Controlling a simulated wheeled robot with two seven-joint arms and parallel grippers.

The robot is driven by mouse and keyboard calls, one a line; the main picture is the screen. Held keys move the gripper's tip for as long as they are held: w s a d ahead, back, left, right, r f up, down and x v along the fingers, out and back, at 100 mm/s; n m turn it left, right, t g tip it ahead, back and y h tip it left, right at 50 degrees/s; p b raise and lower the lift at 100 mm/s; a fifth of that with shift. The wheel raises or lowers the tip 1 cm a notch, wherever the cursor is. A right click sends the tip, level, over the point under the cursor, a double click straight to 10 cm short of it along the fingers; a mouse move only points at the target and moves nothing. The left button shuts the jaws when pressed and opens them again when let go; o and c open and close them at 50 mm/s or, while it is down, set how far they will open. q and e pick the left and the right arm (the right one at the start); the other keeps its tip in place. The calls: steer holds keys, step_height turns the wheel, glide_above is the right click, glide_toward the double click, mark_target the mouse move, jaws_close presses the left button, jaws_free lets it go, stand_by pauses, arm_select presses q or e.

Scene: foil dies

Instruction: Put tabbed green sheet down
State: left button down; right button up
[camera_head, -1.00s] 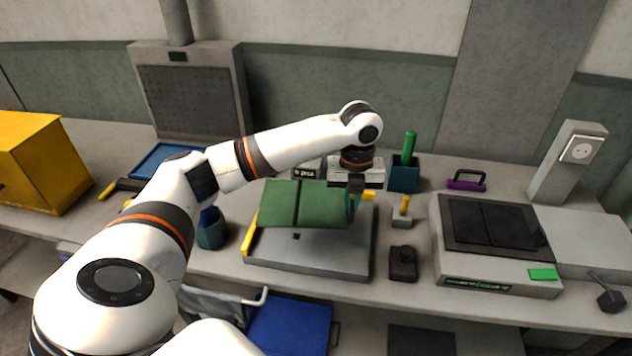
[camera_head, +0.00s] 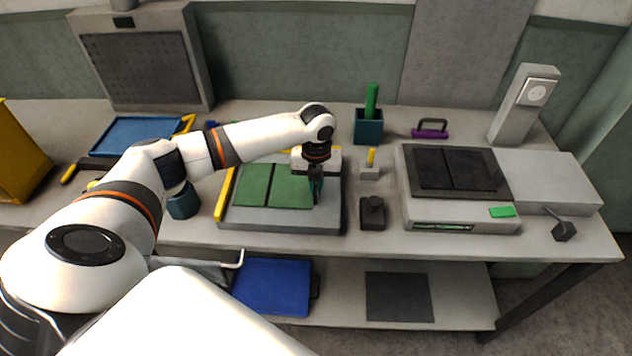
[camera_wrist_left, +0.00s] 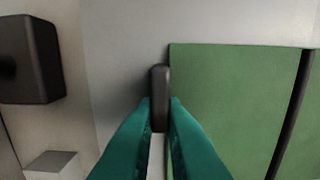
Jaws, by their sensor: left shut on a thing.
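The green sheet (camera_head: 257,187) has a dark line across it and lies over the grey plate (camera_head: 285,220) of the bench unit, appearing flat. In the left wrist view the green sheet (camera_wrist_left: 232,105) fills the right side, with a dark tab (camera_wrist_left: 159,92) at its near edge. My left gripper (camera_head: 316,197) is at the sheet's right edge. Its teal fingers (camera_wrist_left: 159,112) are shut on the dark tab. I cannot tell whether the sheet fully rests on the plate. My right gripper is not in view.
A yellow bar (camera_head: 225,194) runs along the plate's left side. A black block (camera_head: 372,212) and a small yellow-handled block (camera_head: 370,166) stand right of it. A larger machine with a black top (camera_head: 455,170) is further right. A teal cup (camera_head: 183,202) stands left.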

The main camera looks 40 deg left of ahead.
arm_select(q)
steer(key=shift+f, duration=0.1)
steer(key=c, duration=1.5)
jaws_free()
step_height(320, 180, up, 12)
steer(key=b, duration=0.2)
steer(key=shift+r, duration=0.2)
